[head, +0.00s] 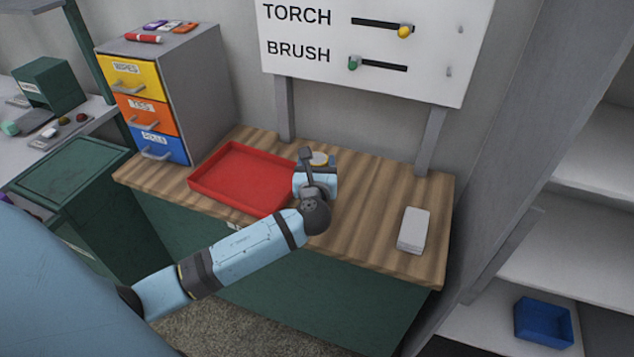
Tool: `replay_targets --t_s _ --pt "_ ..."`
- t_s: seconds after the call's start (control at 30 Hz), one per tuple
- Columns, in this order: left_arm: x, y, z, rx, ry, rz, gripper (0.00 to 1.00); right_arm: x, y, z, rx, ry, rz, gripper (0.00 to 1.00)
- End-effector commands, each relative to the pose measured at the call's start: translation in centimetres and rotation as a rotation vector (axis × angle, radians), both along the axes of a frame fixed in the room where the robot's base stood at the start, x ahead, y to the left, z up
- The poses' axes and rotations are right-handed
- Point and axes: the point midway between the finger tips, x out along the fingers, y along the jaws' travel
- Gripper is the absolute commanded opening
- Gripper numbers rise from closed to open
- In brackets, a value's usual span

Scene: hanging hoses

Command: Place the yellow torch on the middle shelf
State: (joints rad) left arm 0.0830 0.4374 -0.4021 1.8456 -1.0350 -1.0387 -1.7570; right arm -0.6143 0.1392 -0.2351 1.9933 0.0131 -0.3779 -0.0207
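I cannot make out a yellow torch for sure. A small round thing with a pale yellowish top (320,158) stands by my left gripper on the wooden bench, partly hidden; I cannot tell what it is. My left gripper (308,158) is over the bench, just right of the red tray. One dark finger shows; its grip is hidden. A shelf unit stands at the right, with an upper shelf (600,150), a middle shelf (560,240) whose visible part is bare, and a lower shelf (475,335). My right gripper is not in view.
The red tray (215,205) looks empty. A pale grey block (413,231) lies at the bench's right. A blue bin (545,323) sits on the lower shelf. The wall board (385,75) has TORCH and BRUSH sliders. A drawer cabinet (205,80) stands left.

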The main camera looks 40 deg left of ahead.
Motion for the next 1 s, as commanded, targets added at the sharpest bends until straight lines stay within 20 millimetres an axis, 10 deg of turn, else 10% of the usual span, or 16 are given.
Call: replay_targets --t_s 0.27,0.67,1.0 --pt "0.0 0.0 0.0 0.0 0.0 0.0 0.06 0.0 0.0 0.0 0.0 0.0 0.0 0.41" --pt "0.0 0.0 1.6 -0.002 -0.003 -0.001 0.06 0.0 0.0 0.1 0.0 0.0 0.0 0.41" --pt "0.0 0.0 10.0 -0.001 -0.009 -0.002 0.06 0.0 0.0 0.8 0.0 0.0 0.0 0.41"
